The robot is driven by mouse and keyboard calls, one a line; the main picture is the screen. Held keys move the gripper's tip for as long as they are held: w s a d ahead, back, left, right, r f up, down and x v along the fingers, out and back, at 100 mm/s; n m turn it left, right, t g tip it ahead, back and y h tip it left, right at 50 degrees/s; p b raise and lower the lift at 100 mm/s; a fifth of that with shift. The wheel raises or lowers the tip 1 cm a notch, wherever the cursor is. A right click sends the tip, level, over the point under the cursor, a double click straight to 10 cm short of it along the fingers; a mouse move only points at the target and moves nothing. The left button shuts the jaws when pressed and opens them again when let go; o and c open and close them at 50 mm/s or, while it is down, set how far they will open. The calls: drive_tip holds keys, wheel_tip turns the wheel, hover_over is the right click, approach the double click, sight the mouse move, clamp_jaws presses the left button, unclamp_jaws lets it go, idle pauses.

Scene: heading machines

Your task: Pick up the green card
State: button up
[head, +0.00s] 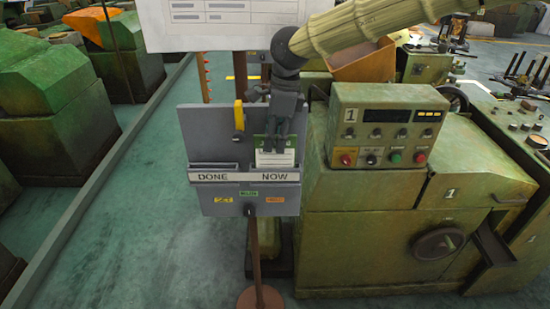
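The card (275,160) is white with a green top band, and it stands upright in the pocket marked NOW on a grey board (224,121). The pocket hides its lower part. My gripper (276,147) points down at the card's top, its dark fingers covering part of the green band. I cannot tell whether the fingers are closed on the card or only in front of it. The pocket marked DONE (213,177) is to the left and shows no card.
The board stands on a brown post (257,260) and has a yellow hook (239,115). A green machine (390,220) with a button panel (389,129) is close on the right. A white sheet board (215,22) hangs above. Open floor (150,235) lies on the left.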

drive_tip(key=shift+f, duration=0.2)
idle(0.5)
clamp_jaws()
